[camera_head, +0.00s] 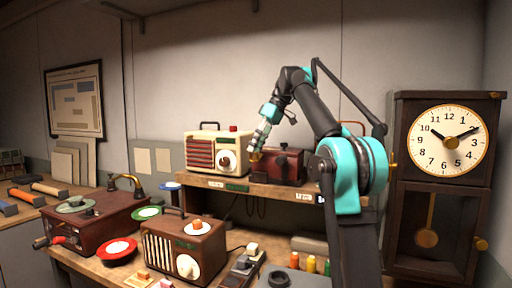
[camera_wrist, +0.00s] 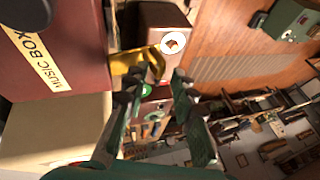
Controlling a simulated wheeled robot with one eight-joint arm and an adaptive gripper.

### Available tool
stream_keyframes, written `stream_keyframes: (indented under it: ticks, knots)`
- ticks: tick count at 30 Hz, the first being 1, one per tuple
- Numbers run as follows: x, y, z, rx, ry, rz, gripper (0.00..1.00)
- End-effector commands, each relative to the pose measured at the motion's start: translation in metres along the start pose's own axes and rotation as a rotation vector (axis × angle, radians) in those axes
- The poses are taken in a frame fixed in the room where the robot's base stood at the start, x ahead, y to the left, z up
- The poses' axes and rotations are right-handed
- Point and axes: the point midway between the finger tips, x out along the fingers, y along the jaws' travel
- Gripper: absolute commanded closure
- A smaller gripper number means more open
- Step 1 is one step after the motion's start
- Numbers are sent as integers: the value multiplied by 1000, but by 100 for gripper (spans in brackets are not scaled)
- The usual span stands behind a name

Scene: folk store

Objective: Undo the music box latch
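The music box (camera_head: 284,165) is a dark red box on the shelf in the head view. In the wrist view the music box (camera_wrist: 75,35) fills the upper left, with a cream MUSIC BOX label. A yellow brass latch (camera_wrist: 128,58) sticks out from its edge in the wrist view. My gripper (camera_head: 256,153) is at the box's left side in the head view. In the wrist view its two fingers (camera_wrist: 153,84) stand apart, with the tips just short of the latch. I see nothing held; whether a fingertip touches the latch is unclear.
A cream and red radio (camera_head: 217,150) stands on the shelf just left of my gripper. A brown radio (camera_head: 185,248) and a gramophone (camera_head: 98,225) are on the bench below. A tall clock (camera_head: 441,180) stands to the right.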

Motion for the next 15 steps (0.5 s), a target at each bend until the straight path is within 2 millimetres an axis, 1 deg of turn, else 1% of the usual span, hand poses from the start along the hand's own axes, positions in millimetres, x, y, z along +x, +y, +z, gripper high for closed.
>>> stream_keyframes:
  ticks: [9,15]
  knots:
    - [0,0,0,-2,0,4,72]
    - [4,-3,2,-24,2,60,72]
